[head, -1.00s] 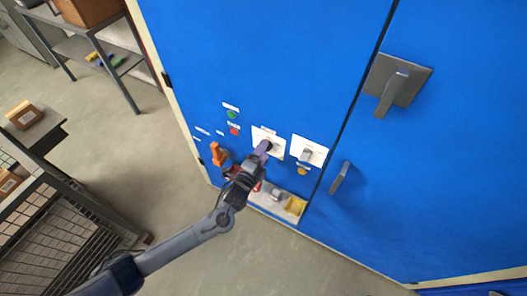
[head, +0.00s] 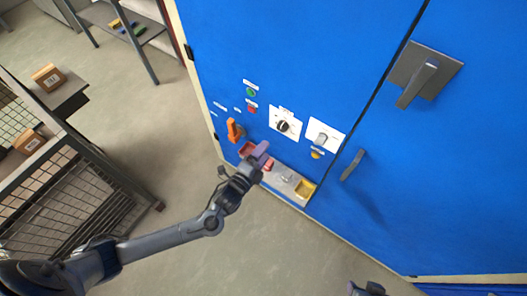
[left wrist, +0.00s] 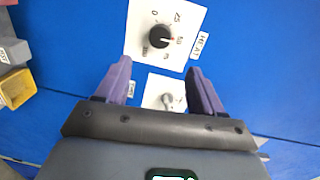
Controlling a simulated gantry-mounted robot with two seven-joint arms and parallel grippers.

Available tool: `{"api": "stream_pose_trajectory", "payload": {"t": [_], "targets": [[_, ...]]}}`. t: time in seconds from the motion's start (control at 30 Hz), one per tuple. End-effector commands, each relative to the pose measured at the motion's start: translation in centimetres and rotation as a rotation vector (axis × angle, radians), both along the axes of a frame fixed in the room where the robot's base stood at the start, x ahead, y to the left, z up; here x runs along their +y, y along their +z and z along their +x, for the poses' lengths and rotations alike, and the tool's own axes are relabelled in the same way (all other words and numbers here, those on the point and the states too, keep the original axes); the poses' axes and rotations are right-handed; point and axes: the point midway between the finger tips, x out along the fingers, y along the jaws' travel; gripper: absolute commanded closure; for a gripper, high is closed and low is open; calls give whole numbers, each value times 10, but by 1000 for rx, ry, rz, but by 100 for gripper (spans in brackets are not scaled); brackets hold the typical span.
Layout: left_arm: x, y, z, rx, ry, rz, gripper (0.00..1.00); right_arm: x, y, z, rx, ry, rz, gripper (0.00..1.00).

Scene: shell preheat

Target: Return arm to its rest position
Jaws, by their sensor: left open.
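My left gripper (head: 258,155) is in front of the lower part of the blue cabinet (head: 300,50). Its purple fingers are open and empty, and they also show in the left wrist view (left wrist: 160,82). A black knob (head: 283,126) on a white dial plate is up and to the right of the fingers in the head view. In the left wrist view the knob (left wrist: 160,37) shows clear of the fingers, beside a HEAT label. A second plate with a grey switch (head: 321,138) is to its right; in the wrist view its switch (left wrist: 168,101) shows between the fingers.
An orange handle (head: 235,130), a green button (head: 251,92) and a red button (head: 252,108) are on the cabinet. A grey ledge (head: 283,180) with a yellow holder (head: 305,188) is below. A mesh-sided table (head: 70,190) stands left. The floor between is clear.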

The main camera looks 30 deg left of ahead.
Motion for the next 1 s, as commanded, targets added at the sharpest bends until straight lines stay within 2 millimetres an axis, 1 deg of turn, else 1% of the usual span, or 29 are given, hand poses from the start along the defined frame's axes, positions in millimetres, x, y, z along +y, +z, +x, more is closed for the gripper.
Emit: {"api": "stream_pose_trajectory", "payload": {"t": [0.23, 0.37, 0.47, 0.53, 0.67, 0.87, 1.0], "targets": [[0, -1, -1, 3, 0, 0, 32, -1, 0, 0, 1, 2, -3, 57], [-2, -14, -12, 30, 0, -5, 32, -2, 0, 0, 0, 5, -8, 57], [-5, -33, -31, 74, 16, -32, 32, -2, 0, 0, 0, 6, -9, 57], [-7, -36, -44, 93, 42, -77, 32, -2, 0, 0, 0, 6, -9, 57], [-11, -29, -70, 174, 95, -213, 32, -2, 0, 0, 1, 6, -10, 57], [-2, -20, -115, 482, 245, -562, 32, -2, 0, 0, 1, 6, -8, 57], [9, -6, -152, 699, 389, -777, 32, -1, 0, 0, 0, 4, -6, 57]]}}
